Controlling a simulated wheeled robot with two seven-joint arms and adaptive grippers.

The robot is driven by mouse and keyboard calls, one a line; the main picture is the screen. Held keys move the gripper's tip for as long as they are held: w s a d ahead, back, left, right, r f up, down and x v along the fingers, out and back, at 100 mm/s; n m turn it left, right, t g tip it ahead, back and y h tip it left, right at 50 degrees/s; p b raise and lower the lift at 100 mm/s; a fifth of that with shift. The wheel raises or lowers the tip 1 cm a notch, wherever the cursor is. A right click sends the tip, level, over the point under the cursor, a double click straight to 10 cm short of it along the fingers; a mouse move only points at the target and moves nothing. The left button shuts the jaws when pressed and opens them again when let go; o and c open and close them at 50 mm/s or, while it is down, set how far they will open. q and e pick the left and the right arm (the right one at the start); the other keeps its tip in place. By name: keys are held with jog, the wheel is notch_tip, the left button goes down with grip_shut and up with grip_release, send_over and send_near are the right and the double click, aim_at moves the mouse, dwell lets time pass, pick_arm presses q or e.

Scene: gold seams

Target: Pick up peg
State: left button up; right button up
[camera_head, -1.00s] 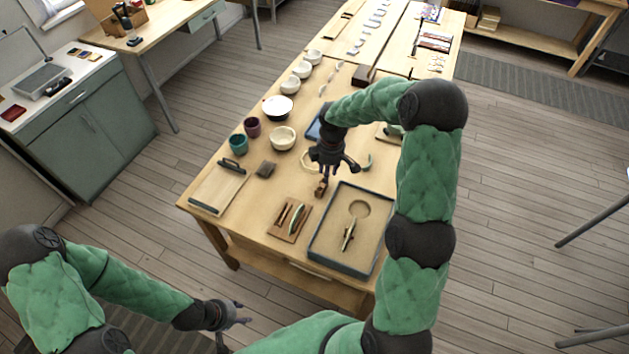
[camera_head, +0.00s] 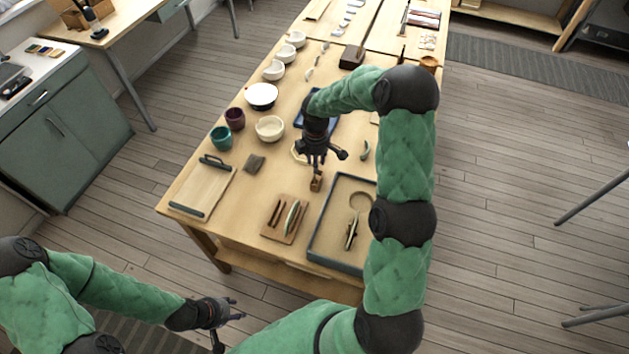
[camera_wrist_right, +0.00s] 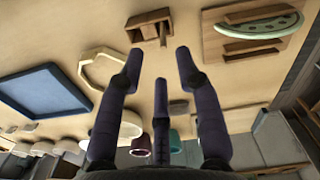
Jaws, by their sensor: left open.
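A small brown wooden block (camera_head: 316,182) stands on the table just in front of my right gripper (camera_head: 321,161). In the right wrist view it is a wooden piece (camera_wrist_right: 150,27) with a short part sticking out, which may be the peg; I cannot tell for sure. My right gripper's fingers (camera_wrist_right: 160,65) are spread, with nothing between them, and appear apart from the block. My left gripper (camera_head: 230,312) is open and empty, low at the left, off the table's front edge.
A small board (camera_head: 275,236) with sticks and a green piece and a blue-rimmed tray (camera_head: 313,246) lie near the front. A clipboard-like board (camera_head: 190,205), cups, bowls (camera_head: 270,128) and an octagonal ring (camera_wrist_right: 88,72) lie around. My right arm covers part of the tray.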

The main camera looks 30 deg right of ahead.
aim_at(315, 180)
jog(key=shift+s+a+f+b, duration=0.1)
jog(key=shift+f+b, duration=0.1)
jog(key=shift+f, duration=1.4)
jog(key=shift+a+f+b, duration=0.1)
jog(key=shift+f+b, duration=0.1)
jog(key=shift+f, duration=1.35)
grip_shut()
